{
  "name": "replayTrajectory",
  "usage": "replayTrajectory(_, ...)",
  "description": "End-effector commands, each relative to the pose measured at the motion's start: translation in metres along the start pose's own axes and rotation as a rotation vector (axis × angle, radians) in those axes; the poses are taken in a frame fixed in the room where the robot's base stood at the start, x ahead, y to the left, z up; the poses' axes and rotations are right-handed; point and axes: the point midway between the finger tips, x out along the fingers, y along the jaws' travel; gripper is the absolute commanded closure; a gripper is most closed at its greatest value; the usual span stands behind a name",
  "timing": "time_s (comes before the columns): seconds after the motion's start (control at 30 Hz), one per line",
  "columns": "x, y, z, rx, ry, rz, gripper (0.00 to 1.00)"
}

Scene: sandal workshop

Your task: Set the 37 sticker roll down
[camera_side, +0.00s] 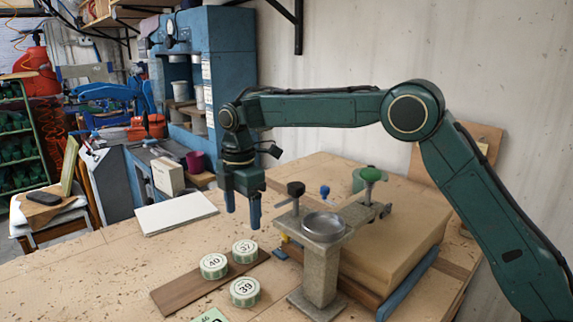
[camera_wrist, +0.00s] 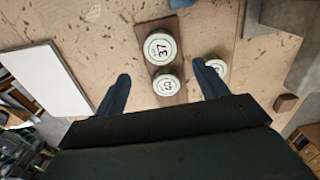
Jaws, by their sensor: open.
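The 37 sticker roll (camera_side: 245,251) is a short round roll with a green and white label. It rests on a dark wooden board (camera_side: 178,293) and also shows in the wrist view (camera_wrist: 160,47). The 40 roll (camera_side: 214,266) sits on the same board close beside it, and appears nearer me in the wrist view (camera_wrist: 166,84). The 39 roll (camera_side: 244,292) stands on the table just off the board; my finger partly hides it in the wrist view (camera_wrist: 219,70). My gripper (camera_side: 242,216) is open and empty, above and apart from the rolls.
A metal dish (camera_side: 324,225) on a stand is right of my gripper, with a large box-like wooden block (camera_side: 390,252) behind it. A white slab (camera_side: 176,213) lies at the left. The table between slab and board is clear.

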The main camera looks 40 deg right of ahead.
Motion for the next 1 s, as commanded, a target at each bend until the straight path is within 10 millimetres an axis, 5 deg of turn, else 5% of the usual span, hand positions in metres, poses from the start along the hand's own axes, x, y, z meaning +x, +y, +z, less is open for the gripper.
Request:
replayTrajectory(0.3,-0.034,0.0,0.0,0.0,0.0,0.0,0.28)
replayTrajectory(1.0,-0.038,-0.001,0.0,0.002,0.0,0.001,0.28)
